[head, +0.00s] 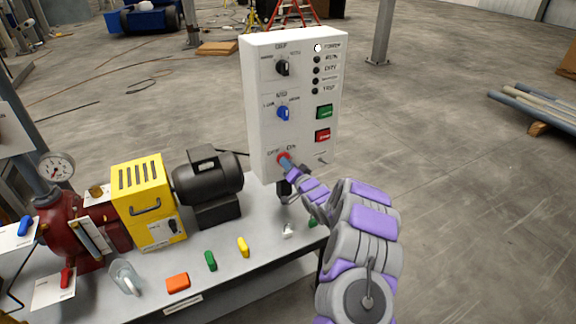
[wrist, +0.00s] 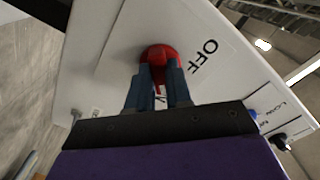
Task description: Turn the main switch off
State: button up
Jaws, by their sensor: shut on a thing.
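The main switch (head: 283,157) is a red knob low on the front of the white control box (head: 257,100). Labels sit above it, and in the wrist view OFF is readable beside the red knob (wrist: 160,54). My gripper (head: 287,163) reaches it from the lower right in the head view. In the wrist view my gripper (wrist: 159,75) has its two blue fingers on either side of the knob's grip, shut on it. The fingers hide part of the knob, and its pointer direction cannot be told.
Above are a blue selector (head: 283,113), a black selector (head: 282,68), a green button (head: 324,111) and a red button (head: 322,136). A black motor (head: 208,183) and yellow box (head: 148,200) stand left on the bench. Small coloured items lie in front.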

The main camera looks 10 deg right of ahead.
grip_shut()
jog(key=shift+d+n+p, duration=0.1)
jog(key=shift+n+p, duration=0.2)
jog(key=n+p, duration=0.4)
jog(key=n, duration=1.3)
jog(key=shift+f, duration=0.15)
jog(key=shift+n, duration=0.3)
jog(key=o, duration=0.8)
grip_release()
jog(key=shift+c, duration=0.2)
jog(key=shift+s, duration=0.1)
